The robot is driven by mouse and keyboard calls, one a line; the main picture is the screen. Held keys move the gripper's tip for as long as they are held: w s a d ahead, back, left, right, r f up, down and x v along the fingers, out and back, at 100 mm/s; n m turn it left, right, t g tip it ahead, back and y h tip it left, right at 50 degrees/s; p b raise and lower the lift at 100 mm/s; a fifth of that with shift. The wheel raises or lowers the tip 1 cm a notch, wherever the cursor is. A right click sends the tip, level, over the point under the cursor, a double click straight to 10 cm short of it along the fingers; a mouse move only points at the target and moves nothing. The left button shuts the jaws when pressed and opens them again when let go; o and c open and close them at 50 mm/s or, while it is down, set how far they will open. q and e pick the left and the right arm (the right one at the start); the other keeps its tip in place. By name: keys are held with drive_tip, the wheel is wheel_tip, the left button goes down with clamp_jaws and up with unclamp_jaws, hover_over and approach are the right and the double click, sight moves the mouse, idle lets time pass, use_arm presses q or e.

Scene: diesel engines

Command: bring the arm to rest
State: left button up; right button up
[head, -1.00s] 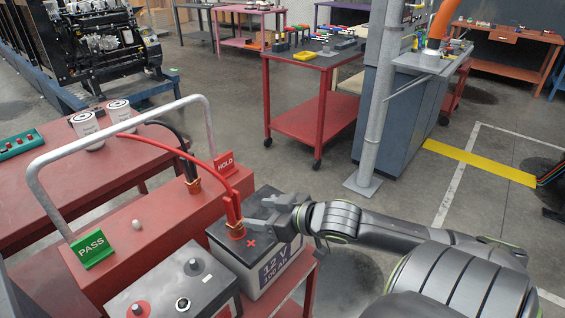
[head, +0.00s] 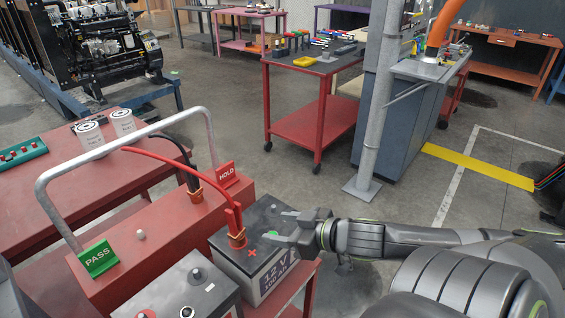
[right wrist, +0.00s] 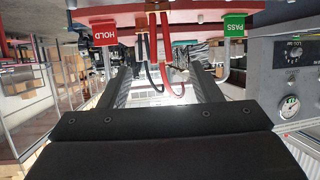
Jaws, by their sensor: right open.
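My right gripper (head: 268,225) is open and empty, over the battery's right part and just to the right of the red clamp (head: 237,238). A gap shows between the gripper and the clamp. The clamp sits on the terminal marked plus of the 12 V battery (head: 262,262), with a red cable rising from it. In the right wrist view, the two fingers (right wrist: 163,75) stand apart, with red and black cables showing beyond them. My left gripper is out of view.
A red cart with a grey tube handle (head: 125,132) carries a green PASS sign (head: 98,259), a red HOLD sign (head: 226,174) and a black clamp (head: 194,188). A grey post (head: 377,110) rises behind my arm. Open floor lies right.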

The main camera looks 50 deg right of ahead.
idle(0.3)
drive_tip(key=d+f+m+g+h, duration=0.1)
drive_tip(key=d+f+m+h, duration=0.25)
drive_tip(key=d+f, duration=0.95)
drive_tip(key=s+d+f+g+h, duration=0.2)
drive_tip(key=s+f, duration=0.1)
drive_tip(key=f, duration=0.6)
drive_tip(key=s+d+f+g+h, duration=0.15)
drive_tip(key=s+f, duration=0.25)
drive_tip(key=f, duration=0.5)
drive_tip(key=s+a+f+g+y, duration=0.1)
drive_tip(key=s+a+f+g, duration=0.1)
drive_tip(key=s+a+f, duration=0.5)
drive_tip(key=s+a+f+g, duration=0.2)
drive_tip(key=s+f, duration=0.4)
drive_tip(key=f, duration=0.4)
drive_tip(key=s+a+f+g+y, duration=0.1)
drive_tip(key=s+a+f, duration=0.3)
drive_tip(key=s+a, duration=0.1)
drive_tip(key=s+a+f+g+y, duration=0.1)
drive_tip(key=s+a+f+g, duration=0.1)
drive_tip(key=s+a, duration=0.4)
drive_tip(key=shift+a+f, duration=0.9)
drive_tip(key=shift+a, duration=0.15)
